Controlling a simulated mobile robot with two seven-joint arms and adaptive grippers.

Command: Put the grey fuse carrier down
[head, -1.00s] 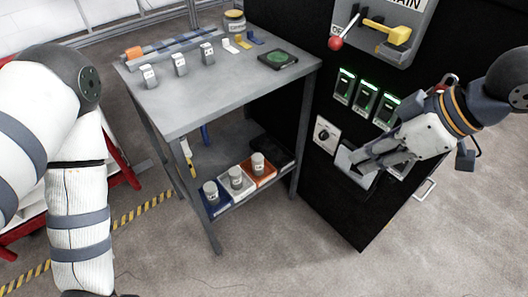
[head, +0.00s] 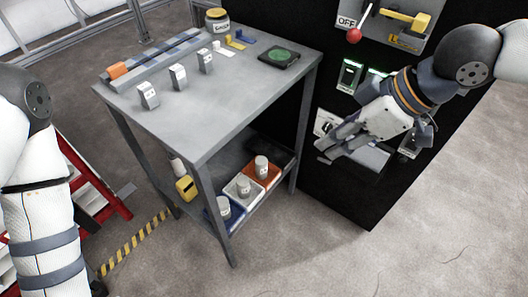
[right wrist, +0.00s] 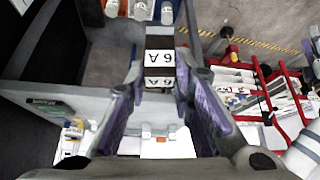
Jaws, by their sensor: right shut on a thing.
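My right gripper (head: 326,150) is in front of the black cabinet, to the right of the grey table. In the right wrist view its fingers (right wrist: 160,88) are shut on the fuse carrier (right wrist: 159,42), a dark block with white labels reading 6 A. The carrier is held clear of the table; in the head view I cannot make it out apart from the fingers. My left arm shows at the left edge, but its gripper is out of view.
The grey table (head: 215,110) holds several labelled grey blocks (head: 178,77), a jar (head: 217,20) and a dark pad with a green disc (head: 279,56). Its front middle is clear. White pots stand in coloured trays (head: 268,181) below. The black cabinet (head: 350,202) has switches and lit green slots.

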